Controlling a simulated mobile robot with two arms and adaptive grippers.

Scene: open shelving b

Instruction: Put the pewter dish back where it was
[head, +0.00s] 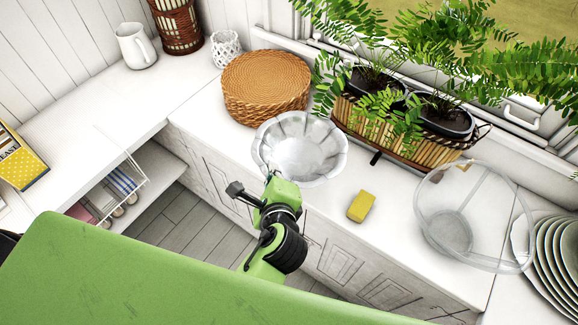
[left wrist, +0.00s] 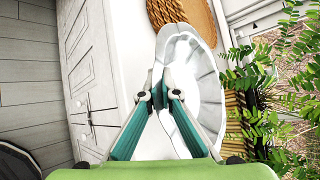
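The pewter dish (head: 300,146) is a silver-grey, fluted round bowl at the front edge of the white counter, in front of the wicker basket. Whether it rests on the counter or is slightly lifted I cannot tell. My left gripper (head: 270,179) is at its near rim. In the left wrist view the dish (left wrist: 192,85) lies beyond the fingers, and the tips of my left gripper (left wrist: 159,72) come close together on its rim, so it looks shut on the dish. My right gripper is not in view.
A round wicker basket (head: 266,86) is close behind the dish. A fern planter (head: 395,133) stands behind right. A yellow sponge (head: 361,206), a clear bowl (head: 470,215) and stacked plates (head: 556,262) are to the right. The counter left of the basket (head: 195,105) is clear.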

